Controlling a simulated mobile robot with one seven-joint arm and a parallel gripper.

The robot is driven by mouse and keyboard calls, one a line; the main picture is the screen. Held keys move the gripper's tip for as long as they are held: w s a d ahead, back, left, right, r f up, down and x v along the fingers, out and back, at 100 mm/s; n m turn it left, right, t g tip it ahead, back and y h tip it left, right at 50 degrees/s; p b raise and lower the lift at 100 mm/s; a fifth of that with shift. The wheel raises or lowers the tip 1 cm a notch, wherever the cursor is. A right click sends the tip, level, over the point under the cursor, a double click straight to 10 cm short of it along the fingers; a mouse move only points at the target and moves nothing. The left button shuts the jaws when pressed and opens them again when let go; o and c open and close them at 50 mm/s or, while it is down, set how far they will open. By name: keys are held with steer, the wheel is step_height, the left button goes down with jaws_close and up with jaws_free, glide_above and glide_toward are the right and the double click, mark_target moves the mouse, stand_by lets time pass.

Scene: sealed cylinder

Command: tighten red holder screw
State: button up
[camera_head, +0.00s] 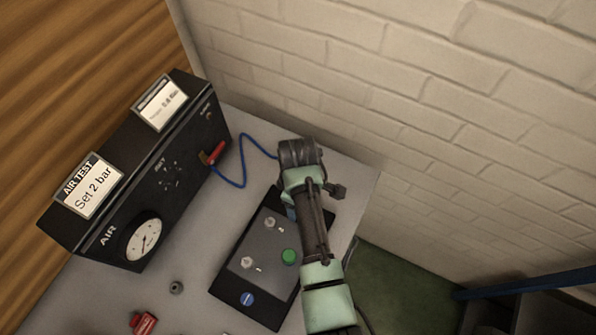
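A small red block (143,322) lies on the grey bench at the lower left, partly cut off by the bottom edge. It may be the red holder; its screw cannot be made out. A small dark grey round piece (176,288) sits on the bench just above and right of it. My arm reaches up from the bottom over the dark control panel (233,285), far to the right of the red block. The arm's dark end is near the back of the bench. The fingers are hidden, so I cannot tell their opening or whether anything is held.
A black air-test box (130,195) with a gauge (143,238) and a red lever (216,153) stands at the left. A blue hose (243,163) runs from it behind my arm. A brick wall bounds the back right. The bench between box and panel is mostly clear.

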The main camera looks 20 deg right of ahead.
steer(key=shift+f, duration=0.15)
jaws_close()
